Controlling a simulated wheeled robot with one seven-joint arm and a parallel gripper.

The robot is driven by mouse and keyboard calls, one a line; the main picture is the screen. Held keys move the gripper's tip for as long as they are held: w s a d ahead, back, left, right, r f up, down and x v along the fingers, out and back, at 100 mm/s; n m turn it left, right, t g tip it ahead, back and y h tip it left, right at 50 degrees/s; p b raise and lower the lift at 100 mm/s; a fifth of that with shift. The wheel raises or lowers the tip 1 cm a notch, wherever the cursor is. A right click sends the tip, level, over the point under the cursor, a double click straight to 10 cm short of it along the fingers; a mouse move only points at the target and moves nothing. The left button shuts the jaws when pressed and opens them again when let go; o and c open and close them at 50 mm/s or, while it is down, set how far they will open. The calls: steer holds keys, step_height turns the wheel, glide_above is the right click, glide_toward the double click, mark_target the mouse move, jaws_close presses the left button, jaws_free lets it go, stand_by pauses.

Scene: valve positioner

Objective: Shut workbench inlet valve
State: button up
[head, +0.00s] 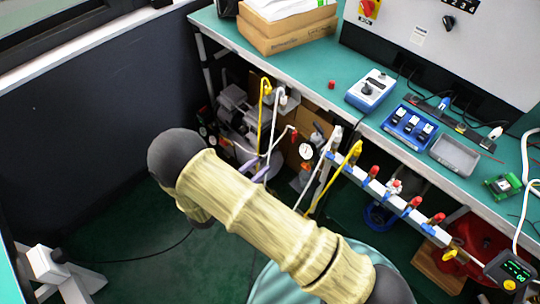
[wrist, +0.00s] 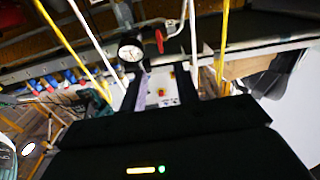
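A small red valve handle (wrist: 160,41) shows in the wrist view, just right of a round white-faced gauge (wrist: 131,48). In the head view the red handle (head: 293,134) is on the piping under the workbench (head: 330,95), above the gauge (head: 305,151). I cannot tell from any label whether it is the inlet valve. My gripper (wrist: 162,88) is open and empty, its two dark fingers apart below the handle in the wrist view. In the head view its lavender finger pads (head: 254,167) show left of the handle, apart from it.
Yellow (head: 264,105) and white upright pipes stand close around the gripper. A rail with several red-capped blue fittings (head: 385,195) runs along the bench's right front. Boxes and clutter fill the space behind. Green floor (head: 135,245) is open at left.

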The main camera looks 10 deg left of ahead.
steer(key=shift+v, duration=1.9)
steer(key=w+d+r+n+g+y, duration=0.1)
steer(key=w+d+r+g+y, duration=0.15)
steer(key=w+r+y, duration=0.4)
steer(key=w+d+r+n+g+y, duration=0.2)
steer(key=w+d+r+y, duration=0.15)
steer(key=w, duration=0.55)
steer(key=s+d+r+n+g, duration=0.2)
steer(key=s+d+r+g, duration=0.1)
steer(key=s+d, duration=0.6)
steer(key=s+d+r+n+g+y, duration=0.1)
steer(key=s+d+r+n+g, duration=0.1)
steer(key=s+d, duration=0.8)
steer(key=shift+d+r+g, duration=0.7)
steer(key=shift+d+g, duration=0.35)
